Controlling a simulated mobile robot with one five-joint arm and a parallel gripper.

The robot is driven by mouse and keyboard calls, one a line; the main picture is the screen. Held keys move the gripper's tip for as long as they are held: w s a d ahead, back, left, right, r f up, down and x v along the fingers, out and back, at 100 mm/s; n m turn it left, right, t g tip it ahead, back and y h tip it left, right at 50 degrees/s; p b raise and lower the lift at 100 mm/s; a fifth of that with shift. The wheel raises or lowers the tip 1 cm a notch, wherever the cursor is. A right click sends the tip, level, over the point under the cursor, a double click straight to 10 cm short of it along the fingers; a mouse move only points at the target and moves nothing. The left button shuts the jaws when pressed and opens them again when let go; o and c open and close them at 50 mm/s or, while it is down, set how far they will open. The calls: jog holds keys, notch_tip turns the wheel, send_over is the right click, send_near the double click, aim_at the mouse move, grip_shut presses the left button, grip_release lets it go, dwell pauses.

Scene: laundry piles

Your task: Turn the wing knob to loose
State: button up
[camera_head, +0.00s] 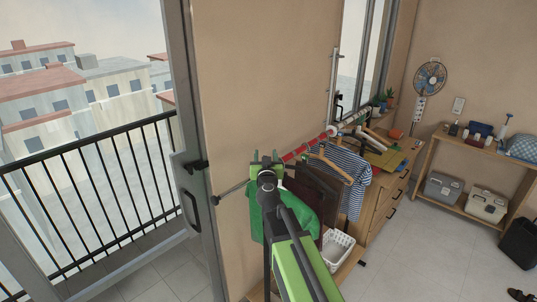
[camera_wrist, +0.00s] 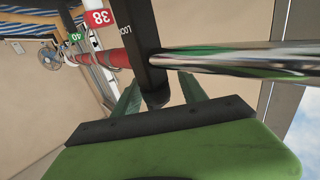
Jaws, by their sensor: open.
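The wing knob (camera_wrist: 142,45) is a dark bar in the wrist view, set across the rail between a red section (camera_wrist: 110,56) and a bare chrome section (camera_wrist: 235,58). In the head view my gripper (camera_head: 265,160) is at the near end of the clothes rail, and the knob is not distinguishable there.
A green shirt (camera_head: 276,212), dark garments and a striped shirt (camera_head: 350,178) hang close below the rail. A white basket (camera_head: 338,248) stands beneath. The wall (camera_head: 255,80) is close behind.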

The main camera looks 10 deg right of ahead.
jog(key=shift+c, duration=0.3)
jog(key=shift+w+d, duration=0.1)
jog(key=c, duration=0.5)
grip_shut()
jog(key=shift+h, duration=0.3)
